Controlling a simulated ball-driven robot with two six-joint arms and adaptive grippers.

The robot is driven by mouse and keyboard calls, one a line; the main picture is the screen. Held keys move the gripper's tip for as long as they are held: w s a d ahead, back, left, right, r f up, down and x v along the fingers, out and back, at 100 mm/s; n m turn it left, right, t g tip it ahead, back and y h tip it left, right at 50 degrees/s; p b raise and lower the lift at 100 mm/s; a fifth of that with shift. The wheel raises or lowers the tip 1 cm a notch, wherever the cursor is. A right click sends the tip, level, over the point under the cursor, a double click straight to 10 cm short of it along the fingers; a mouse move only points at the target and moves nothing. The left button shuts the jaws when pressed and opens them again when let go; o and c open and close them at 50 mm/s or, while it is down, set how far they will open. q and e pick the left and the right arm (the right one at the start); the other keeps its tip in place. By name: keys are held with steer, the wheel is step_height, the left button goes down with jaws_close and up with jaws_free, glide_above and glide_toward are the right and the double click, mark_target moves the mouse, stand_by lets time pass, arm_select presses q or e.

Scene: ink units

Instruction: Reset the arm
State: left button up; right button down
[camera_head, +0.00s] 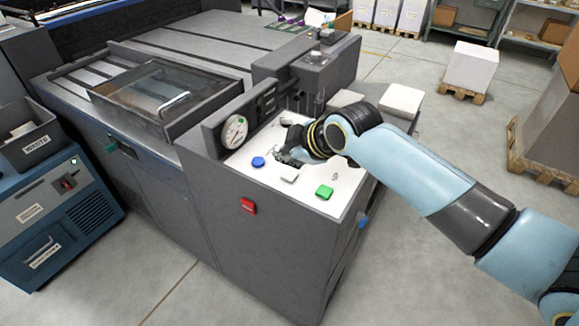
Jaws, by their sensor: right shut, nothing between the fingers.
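My right arm comes in from the right in light blue and dark grey. Its gripper (283,156) is shut and empty, and hangs just over the white top panel (270,178) of the grey machine. Below and beside it on the panel are a blue round button (258,162), a white piece (290,178) and a green button (324,192). I cannot tell whether the fingers touch the panel. My left gripper does not show.
A round gauge (233,132) stands at the panel's left edge, and a dark grey block (318,75) rises behind the gripper. A red switch (248,206) is on the machine's front. A blue unit (50,220) stands at left.

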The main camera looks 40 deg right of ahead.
step_height(320, 180, up, 2)
steer(key=shift+r+p, duration=0.25)
steer(key=shift+p, duration=0.65)
steer(key=shift+f, duration=0.1)
